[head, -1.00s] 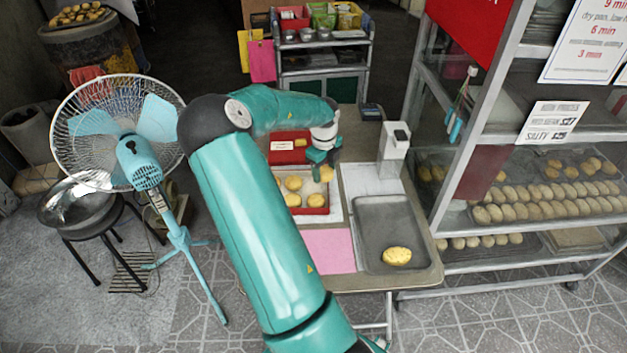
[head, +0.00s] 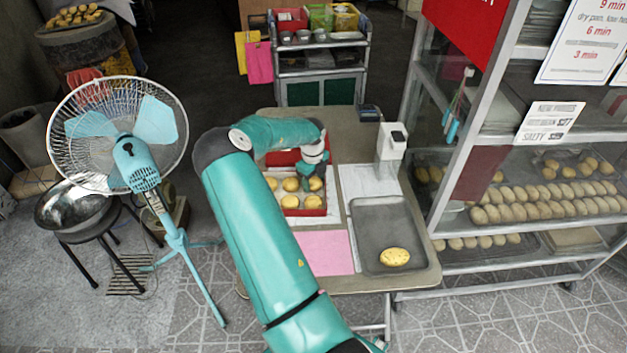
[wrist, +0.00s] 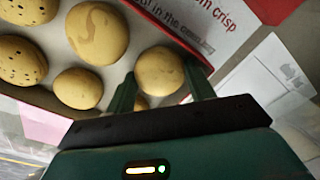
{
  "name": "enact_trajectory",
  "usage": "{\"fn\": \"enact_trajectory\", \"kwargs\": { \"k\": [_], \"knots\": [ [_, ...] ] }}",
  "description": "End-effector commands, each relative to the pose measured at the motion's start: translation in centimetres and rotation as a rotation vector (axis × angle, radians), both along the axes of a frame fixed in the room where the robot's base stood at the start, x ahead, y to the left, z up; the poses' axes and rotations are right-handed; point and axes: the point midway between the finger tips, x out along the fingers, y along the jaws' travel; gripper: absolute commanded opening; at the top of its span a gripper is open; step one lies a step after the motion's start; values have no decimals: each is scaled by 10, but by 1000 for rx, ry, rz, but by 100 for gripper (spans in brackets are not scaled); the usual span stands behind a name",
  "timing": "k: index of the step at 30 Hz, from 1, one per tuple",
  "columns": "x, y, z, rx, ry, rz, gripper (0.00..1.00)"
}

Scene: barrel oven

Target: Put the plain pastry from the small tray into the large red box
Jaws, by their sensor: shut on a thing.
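The large red box (head: 303,212) stands open on the table with several pastries inside. My gripper (head: 310,174) is down at its back right part. In the wrist view my gripper (wrist: 161,88) is shut on a plain tan pastry (wrist: 160,71), with one finger on each side. The held pastry is within the box's outline, close to the red wall; I cannot tell whether it touches the bottom. Neighbouring pastries include a dotted one (wrist: 20,62) and one with a swirl mark (wrist: 97,33). The small grey tray (head: 380,222) holds one spotted yellow pastry (head: 394,257).
A pink sheet (head: 326,252) lies in front of the box. A white device (head: 391,142) stands behind the tray. A metal rack (head: 455,170) with several pastries is on the right. A fan (head: 137,160) stands on the left.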

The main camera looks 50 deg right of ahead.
Motion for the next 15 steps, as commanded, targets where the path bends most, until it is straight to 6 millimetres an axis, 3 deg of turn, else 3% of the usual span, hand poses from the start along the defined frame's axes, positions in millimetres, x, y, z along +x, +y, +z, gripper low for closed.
{"fn": "enact_trajectory", "kwargs": {
  "k": [3, 4, 5, 15],
  "knots": [
    [0, 0, -3, 0, 0, 0, 31],
    [0, 0, -3, 0, 0, 0, 55],
    [0, 0, -3, 0, 0, 0, 61],
    [0, 0, -1, 0, 0, 0, 62]
  ]
}}
